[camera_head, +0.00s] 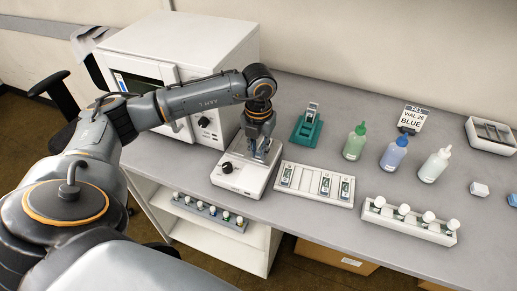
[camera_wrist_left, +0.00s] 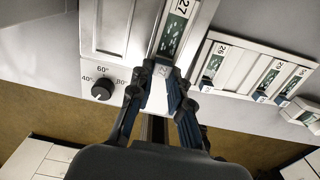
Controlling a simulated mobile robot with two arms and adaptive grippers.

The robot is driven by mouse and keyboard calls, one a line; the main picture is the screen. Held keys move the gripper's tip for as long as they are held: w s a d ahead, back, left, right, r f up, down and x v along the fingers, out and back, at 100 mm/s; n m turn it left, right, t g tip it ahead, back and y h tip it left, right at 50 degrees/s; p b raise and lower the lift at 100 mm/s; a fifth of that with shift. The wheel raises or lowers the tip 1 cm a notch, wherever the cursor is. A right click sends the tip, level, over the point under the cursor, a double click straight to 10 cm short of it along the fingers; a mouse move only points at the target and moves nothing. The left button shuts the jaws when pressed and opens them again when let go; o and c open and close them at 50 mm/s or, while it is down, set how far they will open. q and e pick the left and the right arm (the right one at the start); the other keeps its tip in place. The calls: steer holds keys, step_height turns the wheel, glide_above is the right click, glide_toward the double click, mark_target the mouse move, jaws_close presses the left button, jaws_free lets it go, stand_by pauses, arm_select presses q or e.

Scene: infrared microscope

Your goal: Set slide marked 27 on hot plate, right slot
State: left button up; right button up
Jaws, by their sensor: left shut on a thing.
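The slide marked 27 (camera_wrist_left: 175,38) shows in the left wrist view, with its near end between the fingers of my left gripper (camera_wrist_left: 159,86). The gripper is shut on it. The slide lies along the right slot side of the hot plate (camera_wrist_left: 88,62); I cannot tell whether it touches the plate. The left slot (camera_wrist_left: 114,26) looks empty. In the head view, my left gripper (camera_head: 262,152) points down over the back right of the white hot plate (camera_head: 232,181) and hides most of the slide. My right gripper is not in view.
A white slide tray (camera_head: 306,195) with several slides stands right of the hot plate. Behind are a green holder (camera_head: 304,131) and a white instrument (camera_head: 190,50). Bottles, including a green-capped one (camera_head: 355,143), and a vial rack (camera_head: 408,224) stand farther right.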

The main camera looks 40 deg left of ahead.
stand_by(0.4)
arm_select(q)
steer(key=shift+f, duration=0.2)
steer(key=o, duration=0.9)
steer(key=shift+o, duration=0.3)
steer(key=o, duration=0.4)
steer(key=shift+c, duration=0.2)
steer(key=shift+r+p, duration=1.7)
steer(key=shift+r, duration=1.35)
